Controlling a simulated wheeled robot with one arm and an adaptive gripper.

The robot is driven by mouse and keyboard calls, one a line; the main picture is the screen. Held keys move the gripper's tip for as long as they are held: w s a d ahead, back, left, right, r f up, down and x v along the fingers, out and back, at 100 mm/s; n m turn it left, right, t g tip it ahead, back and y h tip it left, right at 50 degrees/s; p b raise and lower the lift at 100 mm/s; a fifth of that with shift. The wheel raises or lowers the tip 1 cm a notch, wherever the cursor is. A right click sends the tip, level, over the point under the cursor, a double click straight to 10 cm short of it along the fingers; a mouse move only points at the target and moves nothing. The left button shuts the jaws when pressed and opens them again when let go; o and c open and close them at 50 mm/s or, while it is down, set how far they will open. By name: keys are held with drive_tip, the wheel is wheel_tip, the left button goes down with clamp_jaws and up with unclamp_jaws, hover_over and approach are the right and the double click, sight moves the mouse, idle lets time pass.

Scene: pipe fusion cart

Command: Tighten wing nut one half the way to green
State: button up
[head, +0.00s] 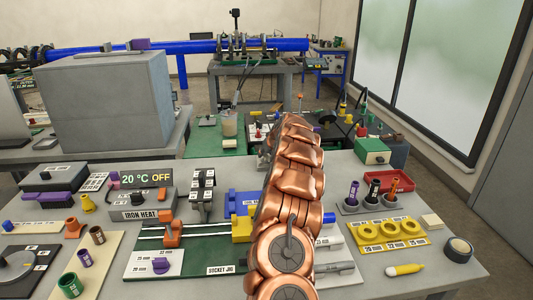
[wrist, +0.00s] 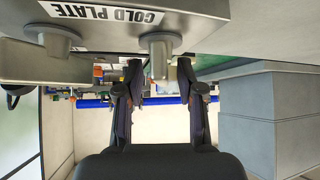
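My gripper (wrist: 160,78) shows in the wrist view with its two dark fingers apart and nothing clearly held between them. A grey cylindrical post (wrist: 160,52) stands between the fingertips in that picture; I cannot tell whether they touch it. A second grey post (wrist: 54,40) is to its left. Both are beside a grey block labelled COLD PLATE (wrist: 100,14), seen upside down. In the head view my copper arm covers the middle of the bench and hides my gripper. I cannot pick out wing nut one or a green mark for it in either view.
The bench (head: 430,275) is crowded. A yellow ring tray (head: 388,235), a red tray (head: 392,183) and a tape roll (head: 458,249) are at right.

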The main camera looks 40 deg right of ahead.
drive_tip(key=v, duration=1.2)
idle(0.4)
drive_tip(key=shift+a, duration=0.1)
idle(0.4)
